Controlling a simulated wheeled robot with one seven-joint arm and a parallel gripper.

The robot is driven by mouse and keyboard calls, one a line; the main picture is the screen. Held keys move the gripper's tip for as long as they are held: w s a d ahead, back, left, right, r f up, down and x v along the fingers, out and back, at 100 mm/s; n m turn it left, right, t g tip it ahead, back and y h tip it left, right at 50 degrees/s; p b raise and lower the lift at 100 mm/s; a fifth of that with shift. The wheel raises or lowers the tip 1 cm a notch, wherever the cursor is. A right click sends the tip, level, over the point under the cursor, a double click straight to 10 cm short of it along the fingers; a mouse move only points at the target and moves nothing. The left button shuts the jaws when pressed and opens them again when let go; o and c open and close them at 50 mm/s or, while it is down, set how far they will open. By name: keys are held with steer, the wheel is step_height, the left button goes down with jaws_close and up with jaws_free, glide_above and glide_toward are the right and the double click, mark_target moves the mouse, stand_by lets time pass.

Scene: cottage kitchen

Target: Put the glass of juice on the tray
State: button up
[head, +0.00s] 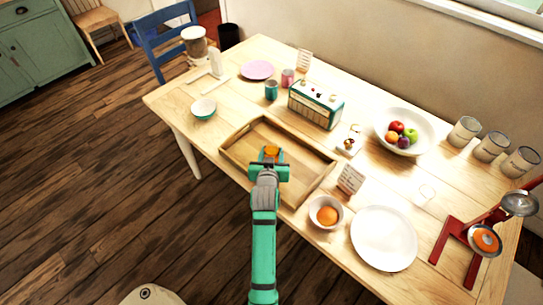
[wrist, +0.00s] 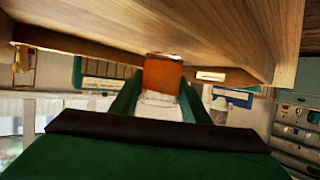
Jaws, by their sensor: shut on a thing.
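The glass of juice (head: 271,151), orange in colour, shows between the fingers of my gripper (head: 269,160) in the head view. My gripper is shut on it. In the wrist view the glass (wrist: 162,76) stands out orange between the two green fingers (wrist: 160,100), with a clear part nearest me. The wooden tray (head: 302,166) lies on the table, and the glass appears over its inside, left of its middle. I cannot tell whether the glass touches the tray floor. My gripper and arm hide the tray's near left part.
On the wooden table (head: 175,105), a radio (head: 316,104) stands behind the tray. A bowl with an orange fruit (head: 326,214), a small card (head: 350,179) and a white plate (head: 383,239) are to its right. A teal bowl (head: 204,109) is to its left.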

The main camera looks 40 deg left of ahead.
steer(key=shift+f, duration=0.85)
steer(key=shift+f, duration=0.1)
steer(key=o, duration=1.2)
steer(key=shift+f, duration=0.1)
steer(key=shift+a+r, duration=0.1)
steer(key=shift+r, duration=0.1)
steer(key=v, duration=1.2)
